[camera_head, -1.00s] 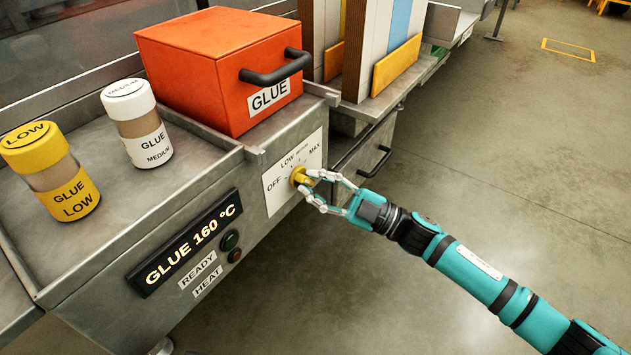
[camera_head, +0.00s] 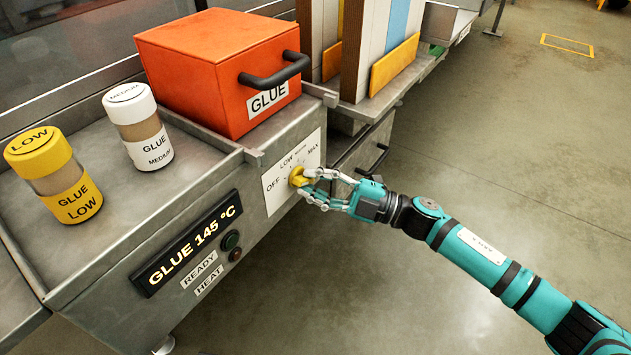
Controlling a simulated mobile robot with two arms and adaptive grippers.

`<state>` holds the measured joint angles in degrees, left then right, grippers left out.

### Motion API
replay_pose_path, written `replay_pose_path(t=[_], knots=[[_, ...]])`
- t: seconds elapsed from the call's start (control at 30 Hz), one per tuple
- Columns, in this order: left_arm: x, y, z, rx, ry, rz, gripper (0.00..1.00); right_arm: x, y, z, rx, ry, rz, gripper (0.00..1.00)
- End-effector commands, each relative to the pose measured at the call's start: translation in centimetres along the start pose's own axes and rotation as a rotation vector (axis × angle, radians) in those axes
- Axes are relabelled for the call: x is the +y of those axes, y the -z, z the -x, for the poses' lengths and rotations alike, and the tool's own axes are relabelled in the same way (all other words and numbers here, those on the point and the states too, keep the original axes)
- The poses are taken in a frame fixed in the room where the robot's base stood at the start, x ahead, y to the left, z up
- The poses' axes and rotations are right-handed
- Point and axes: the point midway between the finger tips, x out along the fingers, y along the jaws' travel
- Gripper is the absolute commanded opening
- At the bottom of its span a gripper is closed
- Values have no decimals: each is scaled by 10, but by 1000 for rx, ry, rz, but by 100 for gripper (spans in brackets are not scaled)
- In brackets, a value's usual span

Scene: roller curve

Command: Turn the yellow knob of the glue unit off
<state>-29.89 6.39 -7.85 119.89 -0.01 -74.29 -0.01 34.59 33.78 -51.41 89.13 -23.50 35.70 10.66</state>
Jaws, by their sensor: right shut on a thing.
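The yellow knob (camera_head: 297,177) sits on a white dial plate (camera_head: 272,196) marked OFF, LOW, MEDIUM and MAX, on the front of the glue unit (camera_head: 225,262). My right gripper (camera_head: 305,184) is shut on the knob, its fingers on either side of it. The fingers hide part of the knob, and I cannot tell exactly where it points. My left gripper is out of view.
An orange GLUE box (camera_head: 220,75) with a black handle stands on the unit. A yellow LOW jar (camera_head: 60,180) and a white MEDIUM jar (camera_head: 140,130) stand on its steel top. Boards (camera_head: 385,50) stand behind. The floor at right is clear.

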Motion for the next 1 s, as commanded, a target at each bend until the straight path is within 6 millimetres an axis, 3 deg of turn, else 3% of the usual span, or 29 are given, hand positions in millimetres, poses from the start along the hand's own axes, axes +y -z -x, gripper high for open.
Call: replay_pose_path(t=[0.1,0.13,0.3,0.67,1.0], knots=[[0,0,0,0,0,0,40,6,2,-3,4,-9,10,0],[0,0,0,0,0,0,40,6,2,-3,4,-9,10,18],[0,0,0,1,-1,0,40,5,2,-3,5,-8,8,38],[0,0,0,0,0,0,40,1,0,5,1,-2,3,38],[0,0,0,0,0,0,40,1,0,71,-1,-2,2,38]])
